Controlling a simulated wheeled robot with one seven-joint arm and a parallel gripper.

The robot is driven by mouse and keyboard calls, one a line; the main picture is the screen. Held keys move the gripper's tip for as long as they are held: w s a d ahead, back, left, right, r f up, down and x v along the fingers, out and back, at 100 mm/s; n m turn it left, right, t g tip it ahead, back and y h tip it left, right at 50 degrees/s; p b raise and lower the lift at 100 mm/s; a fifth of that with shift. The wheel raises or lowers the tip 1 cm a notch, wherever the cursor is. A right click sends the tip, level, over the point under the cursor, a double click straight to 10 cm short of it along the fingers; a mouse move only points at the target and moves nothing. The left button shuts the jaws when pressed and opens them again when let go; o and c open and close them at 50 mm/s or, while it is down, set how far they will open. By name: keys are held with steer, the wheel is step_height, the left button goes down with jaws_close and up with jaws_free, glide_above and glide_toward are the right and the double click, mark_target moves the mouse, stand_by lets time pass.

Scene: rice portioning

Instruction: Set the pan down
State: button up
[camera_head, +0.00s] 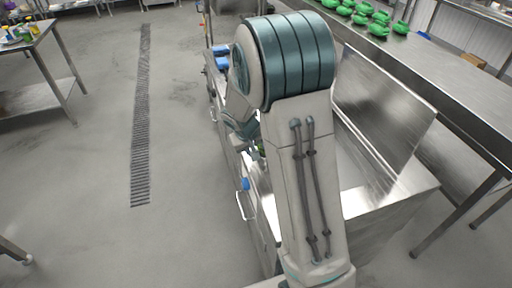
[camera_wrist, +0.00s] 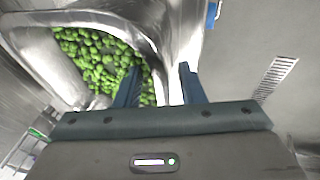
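The pan is a curved, shiny steel vessel with a broad bright rim (camera_wrist: 185,40) in the wrist view, and many small green pieces (camera_wrist: 95,60) lie in it. My gripper (camera_wrist: 162,84) has its two blue fingers apart, one on each side of the pan's near wall. The left finger overlaps the green pieces, and the right finger is on the outer side. Some green pieces show between the left finger and the wall; contact is unclear. In the head view my arm hides the gripper and most of the pan.
A steel unit with a raised flat panel (camera_head: 385,110) stands to the right of my arm. A long steel counter (camera_head: 440,70) behind it holds several green objects (camera_head: 378,28). Another table (camera_head: 40,70) stands at the left. The grey floor (camera_head: 185,140) between them is clear.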

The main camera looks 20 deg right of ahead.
steer(key=shift+a+r, duration=0.15)
steer(key=shift+r, duration=0.35)
steer(key=v, duration=1)
steer(key=s+r+y, duration=0.1)
steer(key=s+r, duration=0.1)
steer(key=s, duration=0.9)
steer(key=s+a+r+y, duration=0.1)
steer(key=s+r+y, duration=0.1)
steer(key=s, duration=0.9)
steer(key=shift+a+r+y+b, duration=0.2)
steer(key=shift+r+y+b, duration=0.1)
steer(key=shift+r+b, duration=0.1)
steer(key=shift+s+d, duration=0.1)
steer(key=shift+s, duration=0.05)
